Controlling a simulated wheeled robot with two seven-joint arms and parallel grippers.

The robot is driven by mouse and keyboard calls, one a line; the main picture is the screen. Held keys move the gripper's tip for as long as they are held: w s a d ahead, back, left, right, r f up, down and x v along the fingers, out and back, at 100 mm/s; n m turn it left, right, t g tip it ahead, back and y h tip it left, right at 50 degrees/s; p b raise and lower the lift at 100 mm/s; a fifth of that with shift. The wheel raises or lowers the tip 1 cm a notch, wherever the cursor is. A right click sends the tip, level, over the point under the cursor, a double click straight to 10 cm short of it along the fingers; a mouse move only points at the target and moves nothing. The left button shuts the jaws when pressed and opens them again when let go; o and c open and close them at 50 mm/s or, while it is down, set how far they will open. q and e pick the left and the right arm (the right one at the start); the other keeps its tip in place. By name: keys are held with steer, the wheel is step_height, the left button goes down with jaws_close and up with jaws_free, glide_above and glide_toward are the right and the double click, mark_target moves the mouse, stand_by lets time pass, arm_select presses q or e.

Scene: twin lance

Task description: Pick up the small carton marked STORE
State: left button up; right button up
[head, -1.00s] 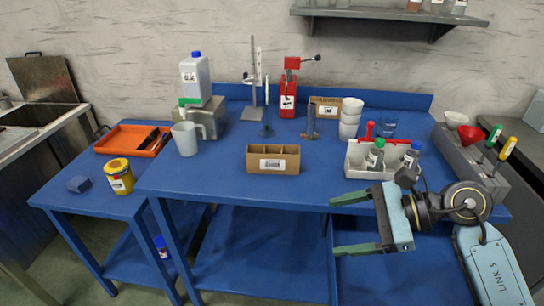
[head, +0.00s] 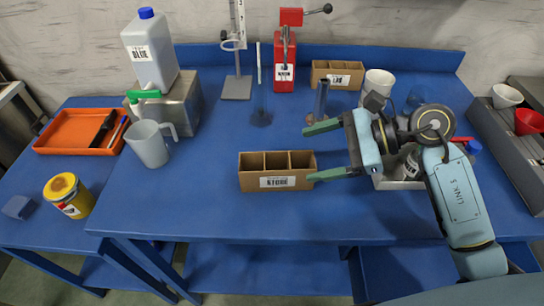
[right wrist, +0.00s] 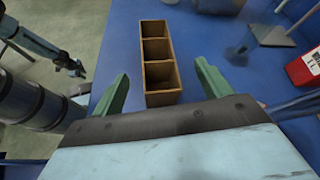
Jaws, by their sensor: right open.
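The small brown carton (head: 277,183) stands on the blue table, open-topped, with three compartments and a front label that appears to read STORE. My right gripper (head: 310,153) is open and empty at the carton's right end, its green fingers pointing left. In the head view one fingertip is by the carton's front right corner, the other farther back. In the right wrist view the carton (right wrist: 146,72) lies ahead, its near end between the open fingers (right wrist: 162,70); I cannot tell if they touch. My left arm appears at the left there, its gripper (right wrist: 76,68) too small to read.
A second brown carton (head: 349,67) stands at the back beside a white cup (head: 378,83). A grey jug (head: 150,146) is left of the carton. A stand (head: 237,88) and a red press (head: 284,65) stand behind. The table left of and before the carton is clear.

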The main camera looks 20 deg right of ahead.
mark_target(288, 161)
steer(key=shift+a+f, duration=0.3)
steer(key=shift+a, duration=0.55)
steer(key=shift+x, duration=2.3)
steer(key=c, duration=1.1)
